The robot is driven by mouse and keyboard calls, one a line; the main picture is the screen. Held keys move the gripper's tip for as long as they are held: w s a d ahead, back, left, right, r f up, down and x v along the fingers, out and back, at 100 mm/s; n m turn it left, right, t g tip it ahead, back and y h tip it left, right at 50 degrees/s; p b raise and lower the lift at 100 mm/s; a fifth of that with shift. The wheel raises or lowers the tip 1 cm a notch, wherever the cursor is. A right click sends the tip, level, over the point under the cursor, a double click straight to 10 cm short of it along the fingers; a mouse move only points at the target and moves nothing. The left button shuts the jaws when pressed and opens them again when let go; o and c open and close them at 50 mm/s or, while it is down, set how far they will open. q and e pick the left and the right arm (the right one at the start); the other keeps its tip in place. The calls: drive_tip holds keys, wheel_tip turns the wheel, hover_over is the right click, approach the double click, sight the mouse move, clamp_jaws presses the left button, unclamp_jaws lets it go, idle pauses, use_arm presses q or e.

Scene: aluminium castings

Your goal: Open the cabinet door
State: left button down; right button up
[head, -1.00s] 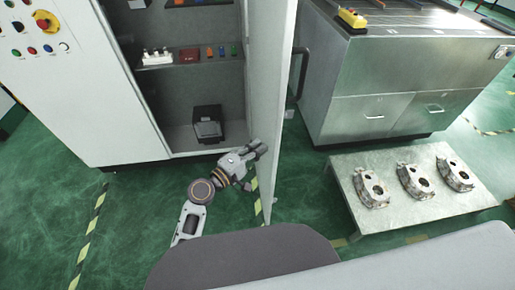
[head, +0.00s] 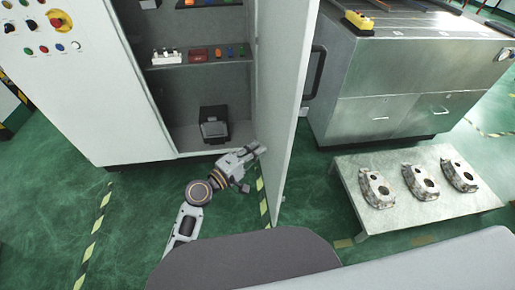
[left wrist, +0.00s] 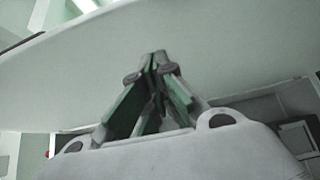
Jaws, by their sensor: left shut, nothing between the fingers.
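The cabinet (head: 75,100) stands at the left in the head view. Its door (head: 283,110) is swung wide open and points toward me, so the shelves inside show. A dark handle (head: 315,75) sits on the door's outer face, on the right side. My left gripper (head: 258,151) is at the inner face of the door, low down, with its fingertips at or very close to the panel; I cannot tell if they touch. In the left wrist view its fingers (left wrist: 158,62) are closed together and empty, with the pale door panel (left wrist: 230,55) in front. My right gripper is not in view.
Inside the cabinet are a shelf (head: 185,62) with small parts and a dark box (head: 214,124) at the bottom. A low metal table (head: 390,222) with castings (head: 377,188) stands at the right, before a steel bench (head: 390,75). Green floor lies between.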

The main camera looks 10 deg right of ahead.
use_arm(q)
drive_tip(key=s+b+v, duration=0.1)
drive_tip(key=v, duration=0.7)
drive_tip(key=shift+s, duration=0.2)
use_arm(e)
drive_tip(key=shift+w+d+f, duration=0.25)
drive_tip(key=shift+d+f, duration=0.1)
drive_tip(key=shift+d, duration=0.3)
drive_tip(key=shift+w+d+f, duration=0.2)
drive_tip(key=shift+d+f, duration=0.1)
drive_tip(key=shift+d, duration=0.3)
use_arm(q)
drive_tip(key=shift+d, duration=0.1)
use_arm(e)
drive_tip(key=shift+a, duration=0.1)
